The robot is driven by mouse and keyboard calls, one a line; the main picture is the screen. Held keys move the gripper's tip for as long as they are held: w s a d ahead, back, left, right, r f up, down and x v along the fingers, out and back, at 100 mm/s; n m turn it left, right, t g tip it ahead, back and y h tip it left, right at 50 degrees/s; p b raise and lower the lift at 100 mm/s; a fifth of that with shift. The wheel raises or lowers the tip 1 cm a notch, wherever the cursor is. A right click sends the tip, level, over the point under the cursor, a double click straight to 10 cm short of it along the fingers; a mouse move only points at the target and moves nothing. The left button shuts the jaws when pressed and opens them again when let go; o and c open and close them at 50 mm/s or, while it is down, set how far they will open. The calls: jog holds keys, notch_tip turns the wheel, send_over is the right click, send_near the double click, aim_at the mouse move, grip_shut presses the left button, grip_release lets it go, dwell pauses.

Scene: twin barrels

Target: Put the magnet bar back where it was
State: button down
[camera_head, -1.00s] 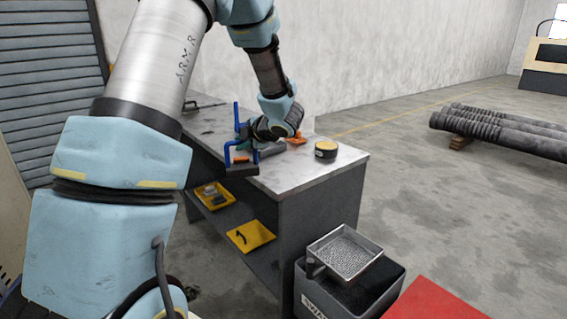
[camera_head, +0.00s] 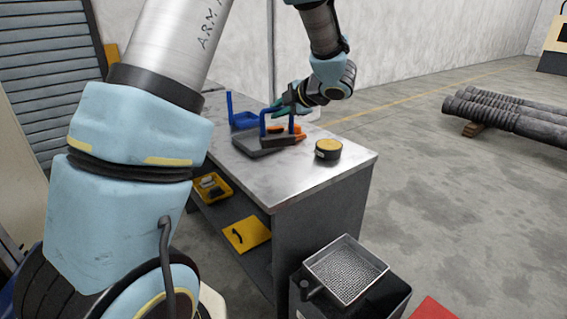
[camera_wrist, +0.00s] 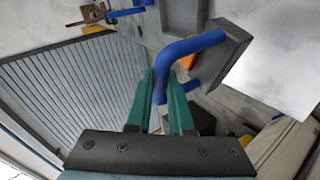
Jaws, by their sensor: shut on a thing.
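The magnet bar is a dark bar (camera_head: 281,141) with a blue looped handle (camera_head: 264,122). It appears over the right part of a grey tray (camera_head: 250,146) on the workbench; whether it touches is unclear. My gripper (camera_head: 277,107) comes from behind and right, its teal fingers partly hidden by the handle. In the wrist view my gripper (camera_wrist: 162,80) is shut on the blue handle (camera_wrist: 192,45), and the dark bar (camera_wrist: 226,52) extends to the upper right.
The workbench (camera_head: 335,175) has a yellow-black round tin (camera_head: 328,149) at right, an orange object (camera_head: 294,129) behind the bar and a blue item (camera_head: 241,119) at back left. Yellow trays (camera_head: 247,234) lie on the lower shelf. A mesh-bottomed metal tray (camera_head: 346,268) sits on a dark bin.

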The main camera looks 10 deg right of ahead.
aim_at(278, 142)
jog(key=f, duration=0.3)
jog(key=f+p, duration=0.1)
jog(key=f, duration=0.1)
jog(key=shift+w+d+f, duration=0.15)
jog(key=shift+w+f, duration=0.05)
jog(key=shift+f, duration=0.2)
jog(key=shift+f+p, duration=0.35)
jog(key=shift+f, duration=1.65)
jog(key=c, duration=0.8)
grip_release()
jog(key=shift+f, duration=0.15)
